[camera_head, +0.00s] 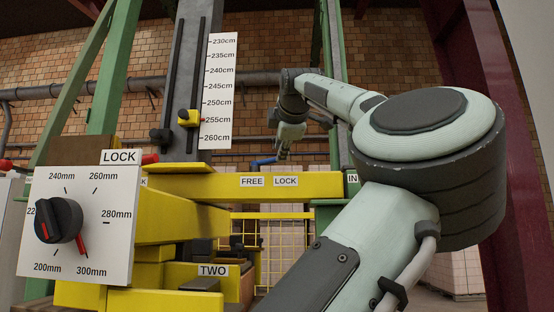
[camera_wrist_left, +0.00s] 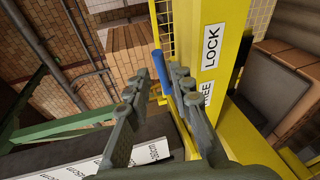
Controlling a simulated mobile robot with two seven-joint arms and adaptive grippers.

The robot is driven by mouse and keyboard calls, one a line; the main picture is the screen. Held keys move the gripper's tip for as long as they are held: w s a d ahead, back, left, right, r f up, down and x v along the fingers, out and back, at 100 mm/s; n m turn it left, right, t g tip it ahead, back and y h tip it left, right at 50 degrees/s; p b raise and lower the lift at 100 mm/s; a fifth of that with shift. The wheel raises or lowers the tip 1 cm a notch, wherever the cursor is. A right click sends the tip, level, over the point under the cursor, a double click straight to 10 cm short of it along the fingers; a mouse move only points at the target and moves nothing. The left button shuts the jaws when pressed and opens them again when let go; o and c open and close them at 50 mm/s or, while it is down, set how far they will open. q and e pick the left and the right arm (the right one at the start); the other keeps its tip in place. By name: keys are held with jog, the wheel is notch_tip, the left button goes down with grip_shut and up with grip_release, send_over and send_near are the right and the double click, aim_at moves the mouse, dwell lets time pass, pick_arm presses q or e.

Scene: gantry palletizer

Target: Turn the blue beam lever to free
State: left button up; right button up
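The blue beam lever (camera_head: 264,161) shows as a short blue bar just above the yellow beam (camera_head: 215,186), near the FREE label (camera_head: 252,182) and the LOCK label (camera_head: 286,182). In the left wrist view the lever (camera_wrist_left: 160,68) stands beside the beam, and its lower part is hidden behind a finger. My left gripper (camera_head: 283,152) is at the lever's right end in the head view. In the left wrist view its fingers (camera_wrist_left: 154,88) are apart, with the lever showing past the gap between the tips. Contact cannot be told. My right gripper is not in view.
A white dial panel (camera_head: 118,190) with a black knob stands at front left. A vertical scale (camera_head: 218,90) with a yellow slider (camera_head: 189,118) rises behind the beam. A green post (camera_head: 335,60) stands near my arm. Stacked boxes (camera_wrist_left: 130,50) lie beyond the lever.

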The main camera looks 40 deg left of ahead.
pick_arm(q)
jog(key=p+x, duration=0.1)
jog(key=x, duration=0.4)
jog(key=shift+w+a, duration=0.1)
jog(key=shift+w+a+f+p, duration=0.2)
jog(key=shift+w+a+p, duration=0.1)
jog(key=shift+a, duration=0.05)
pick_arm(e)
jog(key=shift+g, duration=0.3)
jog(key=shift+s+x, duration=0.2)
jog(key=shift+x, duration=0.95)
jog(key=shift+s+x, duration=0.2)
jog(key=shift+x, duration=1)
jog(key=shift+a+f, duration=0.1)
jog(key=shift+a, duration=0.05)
pick_arm(q)
grip_shut()
